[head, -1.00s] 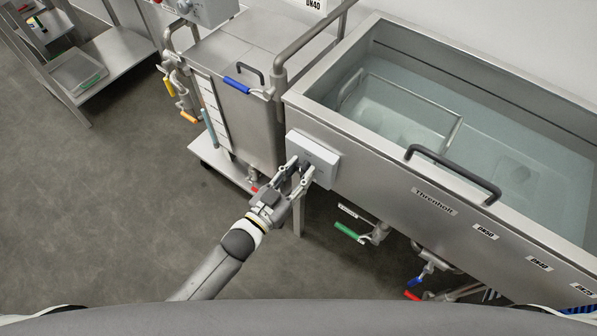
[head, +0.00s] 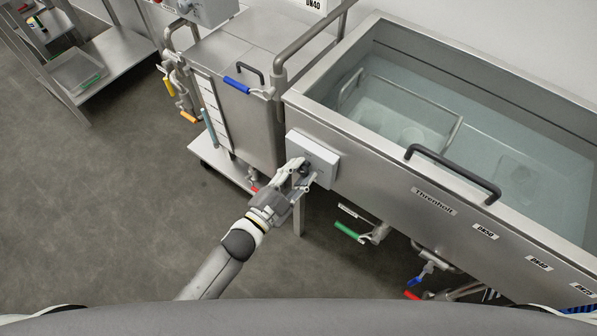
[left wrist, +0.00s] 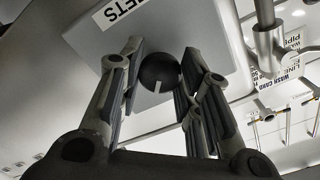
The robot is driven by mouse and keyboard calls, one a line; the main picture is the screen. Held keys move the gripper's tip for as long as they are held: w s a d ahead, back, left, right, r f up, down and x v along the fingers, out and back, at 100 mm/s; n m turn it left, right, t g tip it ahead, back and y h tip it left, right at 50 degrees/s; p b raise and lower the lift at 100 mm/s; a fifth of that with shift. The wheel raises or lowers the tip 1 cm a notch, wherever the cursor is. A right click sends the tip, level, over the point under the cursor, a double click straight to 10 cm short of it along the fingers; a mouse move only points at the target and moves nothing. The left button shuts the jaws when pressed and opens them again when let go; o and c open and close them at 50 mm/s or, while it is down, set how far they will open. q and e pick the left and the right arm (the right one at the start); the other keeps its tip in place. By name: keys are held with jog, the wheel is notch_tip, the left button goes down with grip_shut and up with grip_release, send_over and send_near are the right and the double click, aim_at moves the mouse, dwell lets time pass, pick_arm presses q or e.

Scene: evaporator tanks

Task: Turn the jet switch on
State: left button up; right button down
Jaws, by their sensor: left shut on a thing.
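A label on the box, partly cut off, ends in "ETS" in the left wrist view. My left gripper (head: 304,173) is at the lower front of the box. In the left wrist view its two fingers (left wrist: 160,85) stand on either side of the knob, shut on it. In the head view the fingers partly hide the knob. My right gripper is not in view.
The large tank (head: 400,180) holds water and has a dark handle (head: 453,172) along its front. Below it are valves with green (head: 349,232), blue and red handles. A smaller steel unit (head: 235,95) stands to the left.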

pick_arm(q)
jog(key=m+b, duration=0.1)
jog(key=m, duration=0.3)
jog(key=shift+f+m, duration=0.1)
jog(key=shift+m, duration=0.2)
jog(key=shift+m+b, duration=0.6)
jog(key=shift+m, duration=1.9)
jog(key=o, duration=1.1)
jog(key=shift+c, duration=0.2)
jog(key=v, duration=1.2)
